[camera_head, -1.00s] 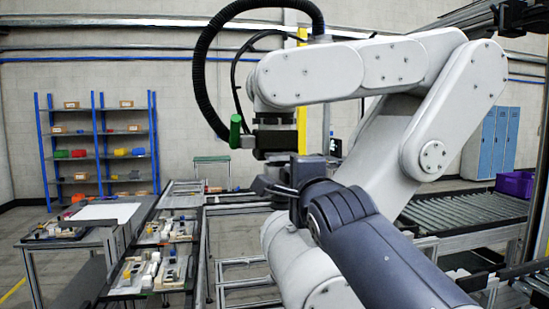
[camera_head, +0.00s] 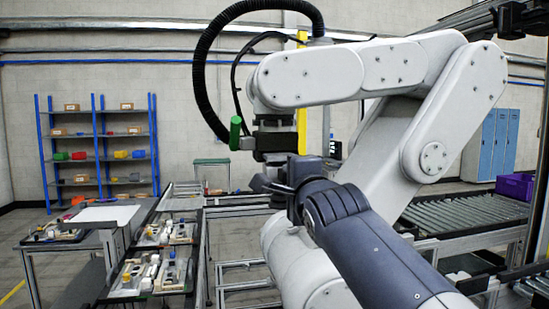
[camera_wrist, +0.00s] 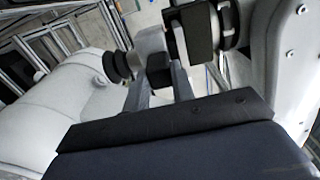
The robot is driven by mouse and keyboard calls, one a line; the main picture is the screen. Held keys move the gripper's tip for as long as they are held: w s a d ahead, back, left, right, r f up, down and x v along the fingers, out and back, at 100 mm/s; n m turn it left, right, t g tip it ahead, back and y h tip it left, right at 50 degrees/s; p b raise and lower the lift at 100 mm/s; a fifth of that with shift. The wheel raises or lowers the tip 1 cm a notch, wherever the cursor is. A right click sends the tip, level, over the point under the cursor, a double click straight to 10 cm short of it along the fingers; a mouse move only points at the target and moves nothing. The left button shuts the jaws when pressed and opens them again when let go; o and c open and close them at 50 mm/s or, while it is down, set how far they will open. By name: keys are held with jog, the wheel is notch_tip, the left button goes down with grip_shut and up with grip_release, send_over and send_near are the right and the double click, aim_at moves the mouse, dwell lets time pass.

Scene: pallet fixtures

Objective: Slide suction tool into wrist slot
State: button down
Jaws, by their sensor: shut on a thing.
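A white arm reaches over from the right. Its dark wrist block (camera_head: 274,140) hangs below the forearm, with a green handle (camera_head: 236,132) on its left side. My gripper (camera_head: 290,184), at the end of a dark navy link, is close below this block. In the wrist view its grey fingers (camera_wrist: 160,84) are shut on a small dark block, which I take for the suction tool (camera_wrist: 158,67). A dark part of it sticks out left below the wrist block. The slot itself is hidden, and I cannot tell whether tool and wrist touch.
The white arm's large links crowd the right and lower sides. A roller conveyor (camera_head: 470,214) is at the right. A tray of small parts (camera_head: 150,292) and a table (camera_head: 60,246) stand left. Blue shelves (camera_head: 100,128) are at the back wall.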

jog(key=shift+r, duration=0.1)
dwell(0.3)
jog(key=shift+x, duration=0.8)
jog(key=shift+w, duration=0.1)
jog(key=shift+w+a, duration=0.25)
jog(key=shift+w, duration=0.4)
dwell(0.4)
jog(key=shift+w+a, duration=0.15)
jog(key=shift+w, duration=0.45)
jog(key=shift+w, duration=0.15)
jog(key=shift+w+a, duration=0.2)
jog(key=shift+w, duration=0.3)
jog(key=shift+b, duration=0.55)
